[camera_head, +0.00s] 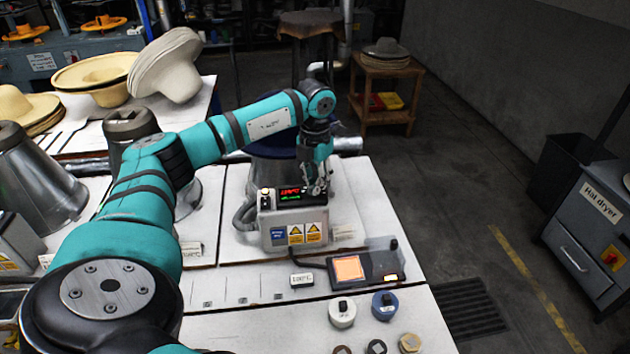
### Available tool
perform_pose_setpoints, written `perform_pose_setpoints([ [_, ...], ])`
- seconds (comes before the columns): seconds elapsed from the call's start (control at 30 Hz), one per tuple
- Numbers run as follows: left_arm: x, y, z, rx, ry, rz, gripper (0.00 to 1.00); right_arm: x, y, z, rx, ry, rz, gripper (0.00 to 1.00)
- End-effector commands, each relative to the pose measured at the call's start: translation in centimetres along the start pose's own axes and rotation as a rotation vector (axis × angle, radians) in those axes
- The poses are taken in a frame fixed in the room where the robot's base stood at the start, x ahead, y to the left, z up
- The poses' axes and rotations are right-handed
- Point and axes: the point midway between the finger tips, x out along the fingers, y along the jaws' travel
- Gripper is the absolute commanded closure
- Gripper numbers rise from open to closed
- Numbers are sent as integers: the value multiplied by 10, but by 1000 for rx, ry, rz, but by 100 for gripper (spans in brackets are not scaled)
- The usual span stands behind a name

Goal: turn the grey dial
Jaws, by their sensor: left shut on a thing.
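The control box (291,220) is pale grey, with a red and green display (290,194) and blue and yellow warning labels on its front. My left arm comes in from the left and reaches over to this box. My left gripper (316,187) points down at the right end of the box's panel, beside the display. Its fingers are shut on the grey dial there, which they hide almost wholly, so its setting cannot be read. My right gripper is not in view.
A small device with an orange screen (349,268) stands in front of the box. White (342,312) and blue (385,305) round pieces with black knobs lie nearer. Hats (168,66) are at the back left. A hat dryer cabinet (592,225) stands right, across clear floor.

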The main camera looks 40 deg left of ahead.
Motion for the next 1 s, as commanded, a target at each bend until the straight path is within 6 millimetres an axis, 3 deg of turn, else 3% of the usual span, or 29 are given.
perform_pose_setpoints([
  [0.17,-2,1,1,-3,-5,0,100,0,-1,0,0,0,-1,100],
  [0.2,-2,1,1,-3,-5,0,85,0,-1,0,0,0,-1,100],
  [0.37,-1,0,1,-3,-3,0,66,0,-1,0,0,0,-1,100],
  [0.67,-4,0,1,-2,-2,0,66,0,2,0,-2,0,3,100],
  [0.77,-14,0,1,-3,-5,-1,66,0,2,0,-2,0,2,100],
  [1.0,-64,0,2,-3,-7,-2,66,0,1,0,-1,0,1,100],
])
